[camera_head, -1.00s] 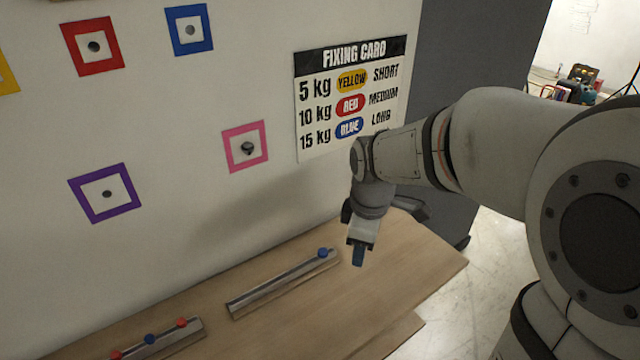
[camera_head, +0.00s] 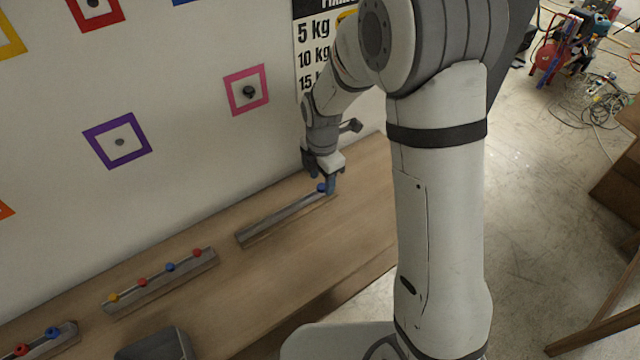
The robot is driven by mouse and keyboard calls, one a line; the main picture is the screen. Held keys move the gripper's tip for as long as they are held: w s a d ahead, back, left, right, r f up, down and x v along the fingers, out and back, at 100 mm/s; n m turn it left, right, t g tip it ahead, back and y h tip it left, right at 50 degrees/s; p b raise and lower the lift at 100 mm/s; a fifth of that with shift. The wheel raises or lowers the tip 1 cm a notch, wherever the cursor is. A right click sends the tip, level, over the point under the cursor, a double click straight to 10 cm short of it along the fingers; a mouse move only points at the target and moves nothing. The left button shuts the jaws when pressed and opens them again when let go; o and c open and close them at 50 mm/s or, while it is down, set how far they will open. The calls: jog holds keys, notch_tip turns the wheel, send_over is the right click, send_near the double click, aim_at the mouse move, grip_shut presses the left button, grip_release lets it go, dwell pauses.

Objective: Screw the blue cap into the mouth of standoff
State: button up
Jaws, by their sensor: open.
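A blue cap (camera_head: 321,188) sits at the right end of a long metal rail (camera_head: 285,221) on the wooden table. My gripper (camera_head: 323,178) points down at that end of the rail. It is open, and its fingers are at or just above the blue cap. I cannot tell whether they touch it. On the wall, a dark standoff (camera_head: 249,92) sticks out inside a pink square frame. A smaller round fitting (camera_head: 119,142) sits inside a purple frame, and another (camera_head: 93,3) inside a red frame at the top edge.
A second rail (camera_head: 160,284) holds yellow, red and blue caps. A third rail (camera_head: 40,342) with caps is at the lower left. A dark grey block (camera_head: 155,345) stands at the front edge. The wooden table (camera_head: 290,265) is bare in front of the long rail.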

notch_tip(320, 180, down, 2)
jog(key=c, duration=1.1)
